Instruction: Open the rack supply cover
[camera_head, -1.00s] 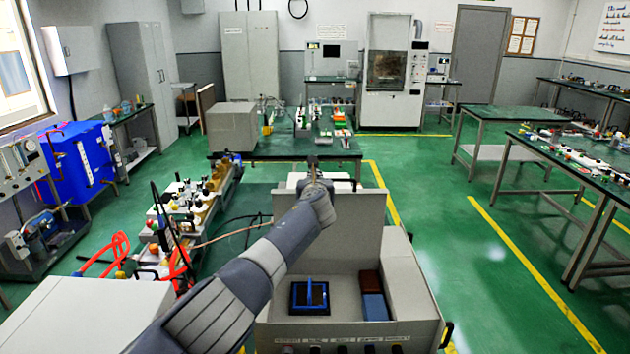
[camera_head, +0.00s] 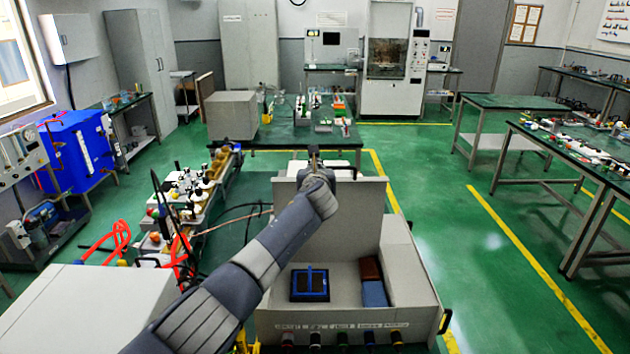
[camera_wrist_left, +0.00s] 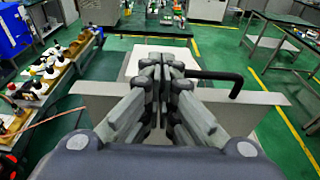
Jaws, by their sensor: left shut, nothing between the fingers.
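The rack supply (camera_head: 400,262) is a grey box in front of me. Its grey cover (camera_head: 352,235) stands raised and upright at the back of the box, so the inside is exposed. My left arm reaches over the box from the lower left. My left gripper (camera_head: 314,152) is at the top edge of the cover, shut with nothing between the fingers. In the left wrist view the gripper (camera_wrist_left: 163,62) is beside the black bar handle (camera_wrist_left: 222,76) of the cover (camera_wrist_left: 262,98); whether they touch is unclear. My right gripper is not in view.
Inside the box are a blue-framed black part (camera_head: 309,284) and a brown and blue block (camera_head: 373,292). A bench with small parts (camera_head: 195,205) and red cables stands left. A green table (camera_head: 290,135) is behind the cover.

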